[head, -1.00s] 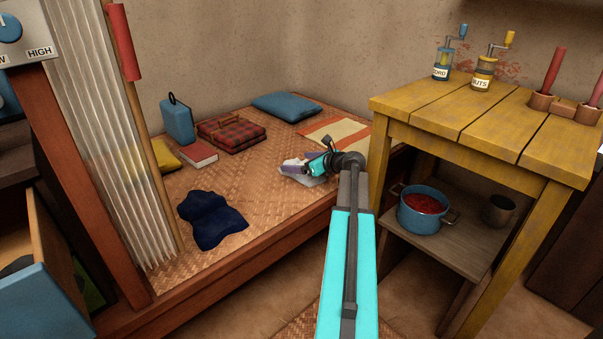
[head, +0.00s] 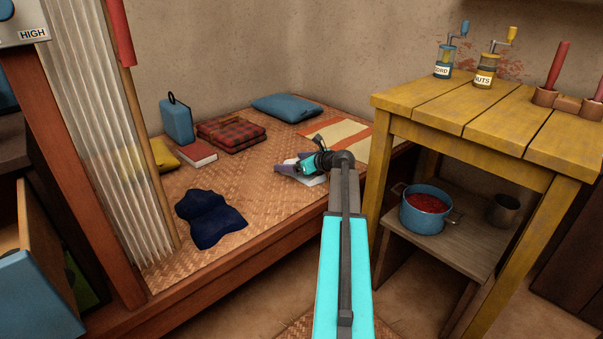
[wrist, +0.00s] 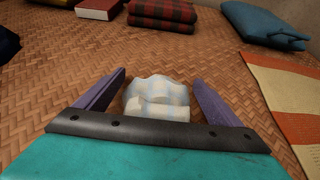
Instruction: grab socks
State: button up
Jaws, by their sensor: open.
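A pair of pale socks (wrist: 157,97), white with faint blue checks, lies bundled on the woven mat of the low bed. In the wrist view my gripper (wrist: 157,88) is open, with one purple finger on each side of the socks. I cannot tell whether either finger touches them. In the head view my gripper (head: 286,168) is low over the middle of the bed. There the socks (head: 314,181) are mostly hidden behind it, with only a pale edge showing.
On the bed (head: 262,205) lie a dark blue garment (head: 212,219), a red book (head: 197,155), a folded plaid cloth (head: 231,135), a blue pillow (head: 287,107) and a striped cloth (head: 345,136). A yellow table (head: 480,115) stands at right, with a blue pot (head: 426,212) on its shelf.

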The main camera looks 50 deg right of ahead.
jog(key=c, duration=1.3)
jog(key=shift+r+p, duration=1.3)
jog(key=shift+r, duration=0.45)
jog(key=shift+s+a+r, duration=0.15)
jog(key=shift+s+a, duration=0.05)
jog(key=s+a+p, duration=0.1)
jog(key=s, duration=0.3)
jog(key=s+a+p, duration=0.2)
jog(key=s, duration=0.3)
jog(key=s+a+r+p, duration=0.1)
jog(key=s+a+p, duration=0.1)
jog(key=s, duration=0.3)
jog(key=shift+s+a+r, duration=0.1)
jog(key=shift+s+a, duration=0.05)
jog(key=shift+s, duration=0.1)
